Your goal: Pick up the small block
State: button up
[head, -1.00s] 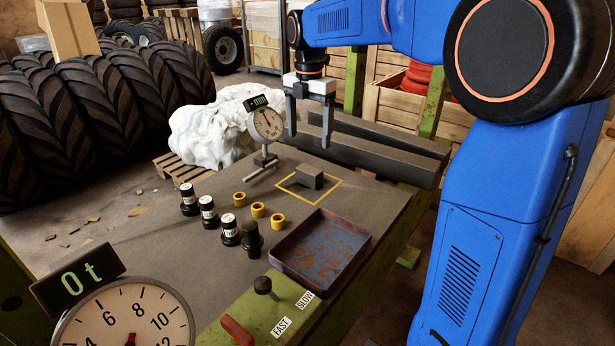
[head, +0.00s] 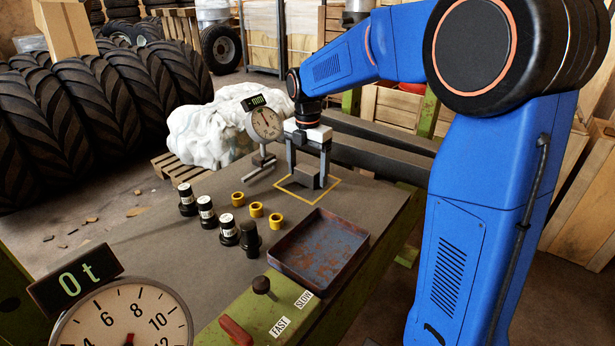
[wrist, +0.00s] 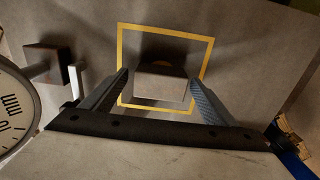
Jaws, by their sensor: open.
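The small grey block (head: 305,176) sits on the table inside a yellow square outline (head: 331,187). It also shows in the wrist view (wrist: 160,84), within the outline. My gripper (head: 307,178) is lowered over the block, with one finger on each side of it. In the wrist view my gripper (wrist: 160,85) is open, and a gap shows between each finger and the block. The lower part of the block's far side is in shadow.
A dial gauge (head: 265,125) on a stand is close to my gripper's left. Yellow rings (head: 256,209), several black cylinders (head: 206,211) and a rusty tray (head: 320,246) are nearer. Dark beams (head: 385,150) lie behind. Free tabletop is at left.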

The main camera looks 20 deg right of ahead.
aim_at(308, 168)
jog(key=shift+f, duration=0.4)
grip_shut()
jog(key=shift+r, duration=5.05)
